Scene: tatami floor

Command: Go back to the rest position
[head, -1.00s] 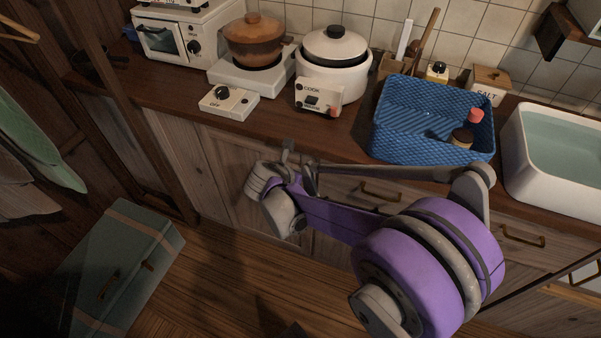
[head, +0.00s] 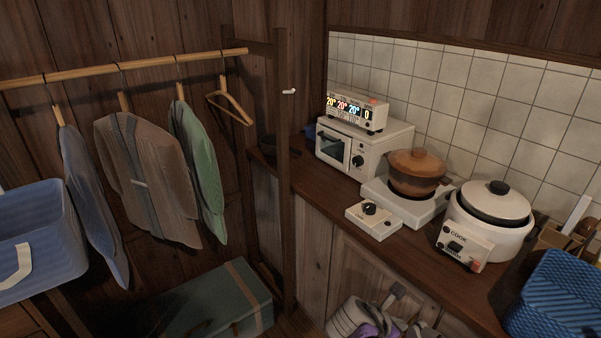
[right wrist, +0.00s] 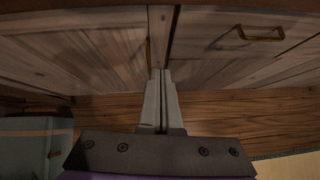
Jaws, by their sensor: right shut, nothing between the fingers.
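My right gripper (head: 392,294) shows at the bottom of the head view, in front of the counter's cabinet doors. Part of my purple and grey right arm shows below it, cut off by the frame edge. In the right wrist view the two grey fingers (right wrist: 162,98) lie together, shut and empty, pointing at the wooden cabinet doors (right wrist: 85,55). My left gripper is in neither view.
The counter (head: 318,184) holds a toaster oven (head: 335,146), a brown pot (head: 414,180), a white cooker (head: 492,222) and a blue basket (head: 560,290). Clothes (head: 150,180) hang at left above a green trunk (head: 215,300). A blue bin (head: 35,235) stands far left.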

